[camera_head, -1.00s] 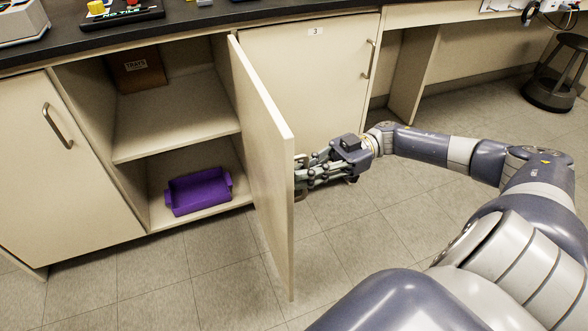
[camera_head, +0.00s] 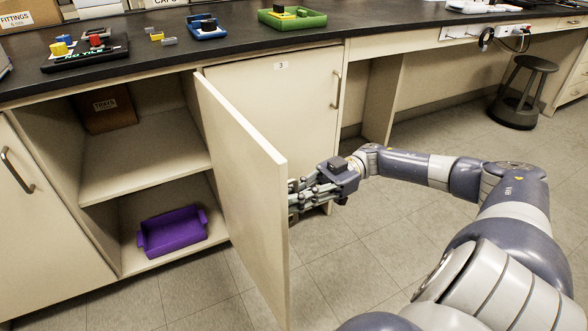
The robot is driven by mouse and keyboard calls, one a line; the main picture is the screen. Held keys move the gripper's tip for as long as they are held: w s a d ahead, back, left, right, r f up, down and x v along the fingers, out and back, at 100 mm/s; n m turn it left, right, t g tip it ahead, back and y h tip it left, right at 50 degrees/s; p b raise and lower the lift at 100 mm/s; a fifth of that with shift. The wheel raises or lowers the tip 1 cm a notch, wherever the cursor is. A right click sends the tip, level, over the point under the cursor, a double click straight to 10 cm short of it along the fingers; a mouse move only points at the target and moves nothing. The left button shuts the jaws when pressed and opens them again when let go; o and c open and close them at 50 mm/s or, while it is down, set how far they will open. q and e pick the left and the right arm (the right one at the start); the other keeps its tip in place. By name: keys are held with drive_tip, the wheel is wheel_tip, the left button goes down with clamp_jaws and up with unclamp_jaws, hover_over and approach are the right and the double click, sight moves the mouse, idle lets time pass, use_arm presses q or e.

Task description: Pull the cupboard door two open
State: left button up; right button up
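Cupboard door two (camera_head: 243,185) stands swung out, well open, hinged on the right side of its compartment. Its inner face and free edge face me, and its handle side is mostly hidden. My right gripper (camera_head: 296,196) is at the right, outer face of the door, near its free edge. The fingertips are partly hidden by the door edge, so I cannot tell whether they are shut on the handle. My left gripper is not in view.
A purple bin (camera_head: 172,230) sits on the cupboard floor, and a brown box (camera_head: 104,108) on the shelf (camera_head: 150,160). Closed door 3 (camera_head: 280,100) is behind my gripper. A dark stool (camera_head: 520,95) stands far right. The floor ahead is clear.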

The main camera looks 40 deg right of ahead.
drive_tip(key=o, duration=0.4)
drive_tip(key=shift+o, duration=0.2)
drive_tip(key=s+d, duration=0.1)
drive_tip(key=d, duration=1.1)
drive_tip(key=shift+s, duration=0.35)
